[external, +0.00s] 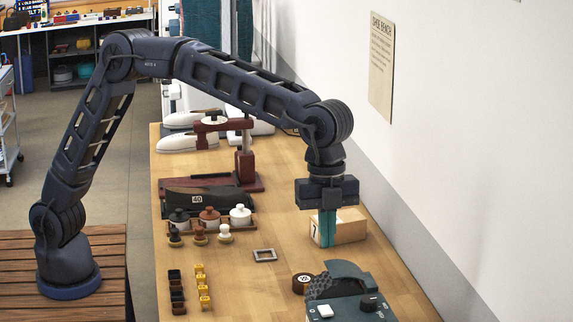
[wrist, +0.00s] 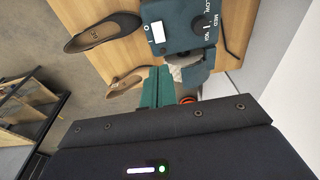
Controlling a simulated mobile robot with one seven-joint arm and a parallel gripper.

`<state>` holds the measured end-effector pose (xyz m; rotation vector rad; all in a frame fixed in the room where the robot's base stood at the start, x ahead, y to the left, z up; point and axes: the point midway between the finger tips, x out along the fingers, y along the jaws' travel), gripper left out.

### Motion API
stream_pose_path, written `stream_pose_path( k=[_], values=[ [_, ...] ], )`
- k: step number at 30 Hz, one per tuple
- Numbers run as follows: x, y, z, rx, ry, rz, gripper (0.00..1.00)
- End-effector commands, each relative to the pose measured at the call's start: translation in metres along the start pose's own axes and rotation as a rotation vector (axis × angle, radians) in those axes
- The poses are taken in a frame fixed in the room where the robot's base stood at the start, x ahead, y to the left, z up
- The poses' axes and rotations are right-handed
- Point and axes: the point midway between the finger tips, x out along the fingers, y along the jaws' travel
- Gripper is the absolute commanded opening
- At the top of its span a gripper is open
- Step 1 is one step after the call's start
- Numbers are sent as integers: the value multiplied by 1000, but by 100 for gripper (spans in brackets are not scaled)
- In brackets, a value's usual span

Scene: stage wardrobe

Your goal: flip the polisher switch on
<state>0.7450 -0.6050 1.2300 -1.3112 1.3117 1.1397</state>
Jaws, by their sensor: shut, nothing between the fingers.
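The polisher (external: 345,285) is a dark teal machine at the near right end of the bench, partly cut off by the frame's bottom edge. Its panel carries a white rocker switch (external: 325,311) and a black knob (external: 369,302). In the wrist view the teal panel (wrist: 179,42) is at the top, with the white switch (wrist: 158,32) left of the black knob (wrist: 203,22). I cannot tell the switch's position. My gripper (external: 327,243) has teal fingers pointing down, shut and empty, beyond the polisher and apart from it. The fingers also show in the wrist view (wrist: 160,71).
A cardboard box (external: 350,227) stands right beside my fingers. The wall (external: 470,180) bounds the bench on the right.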

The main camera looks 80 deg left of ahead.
Motion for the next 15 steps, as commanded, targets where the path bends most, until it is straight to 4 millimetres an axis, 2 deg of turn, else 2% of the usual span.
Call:
stream_pose_path(
  k=[5, 15],
  values=[
    [11, 0, 0, 0, -1, 1, 0],
    [67, 1, 0, 1, -2, 2, 0]
  ],
)
